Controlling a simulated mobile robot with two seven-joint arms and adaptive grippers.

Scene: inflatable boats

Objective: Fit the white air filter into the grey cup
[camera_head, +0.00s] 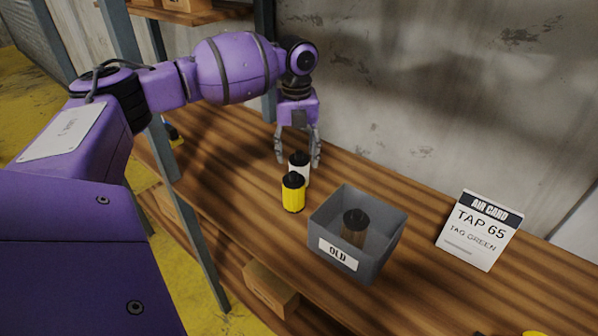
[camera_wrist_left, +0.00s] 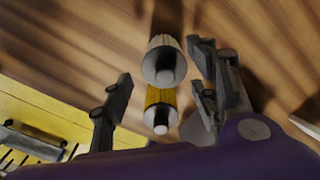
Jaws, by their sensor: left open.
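The white air filter (camera_head: 300,175) stands upright on the wooden bench, its black cap up, partly hidden behind a yellow filter (camera_head: 293,197). My left gripper (camera_head: 298,161) is open and points down, with its fingertips on either side of the white filter's top. In the left wrist view the white filter (camera_wrist_left: 163,58) shows between the spread fingers, with a gap on both sides, and the yellow filter (camera_wrist_left: 160,110) is just beside it. I cannot make out a grey cup for certain in either view. My right gripper is not in view.
A grey bin (camera_head: 335,265) marked "OLD" holds a brownish filter (camera_head: 354,230) with a black cap. A card (camera_head: 480,230) reading "AIR CARD, TAP 65, TAG GREEN" stands at the right. The wall (camera_head: 430,90) bounds the back. Bare bench lies between bin and card.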

